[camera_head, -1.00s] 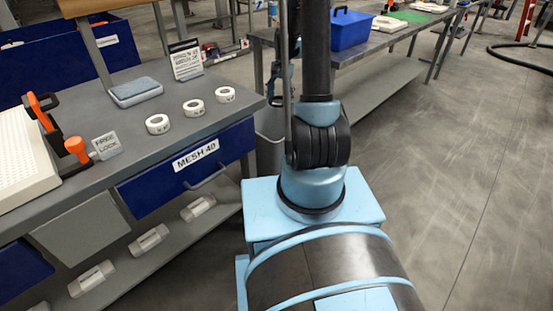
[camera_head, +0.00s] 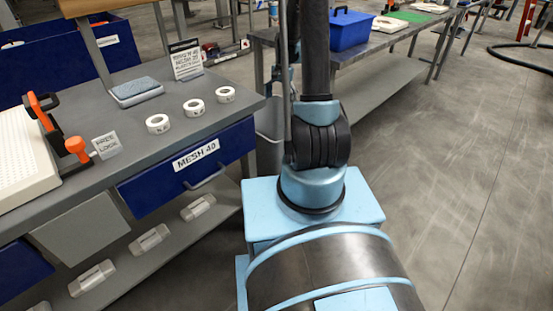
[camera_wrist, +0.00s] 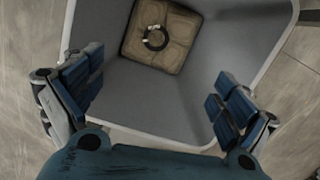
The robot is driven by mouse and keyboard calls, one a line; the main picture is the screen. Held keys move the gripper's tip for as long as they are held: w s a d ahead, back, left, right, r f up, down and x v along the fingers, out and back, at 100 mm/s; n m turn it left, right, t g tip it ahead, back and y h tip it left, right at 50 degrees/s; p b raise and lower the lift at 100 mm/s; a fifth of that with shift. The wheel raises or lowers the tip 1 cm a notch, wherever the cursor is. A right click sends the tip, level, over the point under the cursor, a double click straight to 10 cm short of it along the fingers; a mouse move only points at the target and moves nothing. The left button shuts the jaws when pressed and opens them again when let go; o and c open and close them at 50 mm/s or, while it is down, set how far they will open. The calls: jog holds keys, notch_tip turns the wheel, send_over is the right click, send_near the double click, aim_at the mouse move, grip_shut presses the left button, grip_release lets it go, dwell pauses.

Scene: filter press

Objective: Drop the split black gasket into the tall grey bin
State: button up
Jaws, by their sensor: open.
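The black gasket (camera_wrist: 155,47) shows in the wrist view as a small dark ring, with a pale patch on it. It lies on a brown, padded-looking item (camera_wrist: 176,50) at the bottom of the grey bin (camera_wrist: 206,42). My gripper (camera_wrist: 158,98) is over the bin's mouth with its blue-padded fingers wide apart and nothing between them. In the head view only a strip of the grey bin (camera_head: 268,152) shows, between the workbench and my arm.
The grey workbench (camera_head: 143,180) on the left carries white rolls (camera_head: 158,124), a blue-grey pad (camera_head: 136,91) and an orange-handled clamp (camera_head: 42,112). A second bench with a blue box (camera_head: 351,29) stands behind.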

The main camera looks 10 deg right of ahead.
jog(key=shift+r, duration=0.1)
notch_tip(320, 180, up, 12)
jog(key=w+d, duration=0.1)
jog(key=shift+w+d+f, duration=0.15)
jog(key=shift+f, duration=0.05)
dwell(0.3)
dwell(0.4)
